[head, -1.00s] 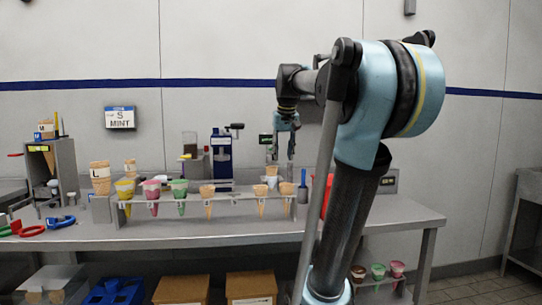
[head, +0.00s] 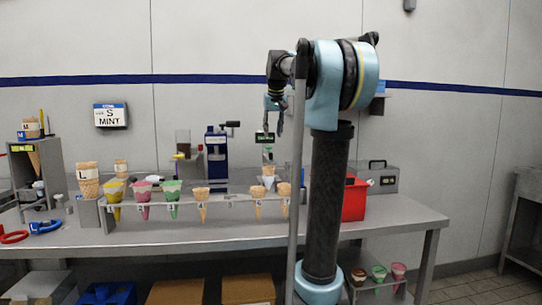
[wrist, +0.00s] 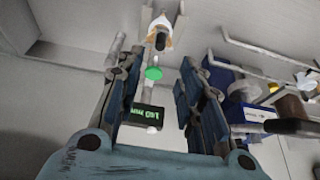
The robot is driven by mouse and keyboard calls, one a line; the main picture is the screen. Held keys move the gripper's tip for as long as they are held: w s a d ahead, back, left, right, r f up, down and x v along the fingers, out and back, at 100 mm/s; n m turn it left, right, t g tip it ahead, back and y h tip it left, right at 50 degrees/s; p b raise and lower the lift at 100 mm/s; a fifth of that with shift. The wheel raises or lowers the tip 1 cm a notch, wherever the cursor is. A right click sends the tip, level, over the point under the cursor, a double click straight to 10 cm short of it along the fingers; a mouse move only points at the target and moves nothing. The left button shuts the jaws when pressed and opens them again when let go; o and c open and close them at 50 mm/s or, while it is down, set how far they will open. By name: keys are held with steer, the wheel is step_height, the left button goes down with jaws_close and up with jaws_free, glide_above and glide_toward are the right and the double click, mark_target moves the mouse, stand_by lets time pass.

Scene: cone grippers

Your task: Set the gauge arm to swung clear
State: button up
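A small dark readout with green digits (head: 264,137) hangs at the back of the bench in the head view. In the wrist view the readout (wrist: 149,118) lies between my fingers, with a green disc (wrist: 153,73) and a thin grey rod beyond it. This looks like the gauge; which part is its swinging arm I cannot tell for sure. My gripper (wrist: 160,58) is open, its two blue fingers apart with nothing held between them. In the head view my gripper (head: 272,112) points down just above the readout; contact cannot be told.
A clear rack (head: 220,210) of several cones stands in front of the gauge. A blue machine (head: 217,155) is to its left, a red box (head: 354,200) and grey case (head: 378,178) to its right. A stand (head: 40,172) holding a cone is far left.

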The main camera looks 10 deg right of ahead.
steer(key=x, duration=1.1)
steer(key=shift+f, duration=0.2)
jaws_close()
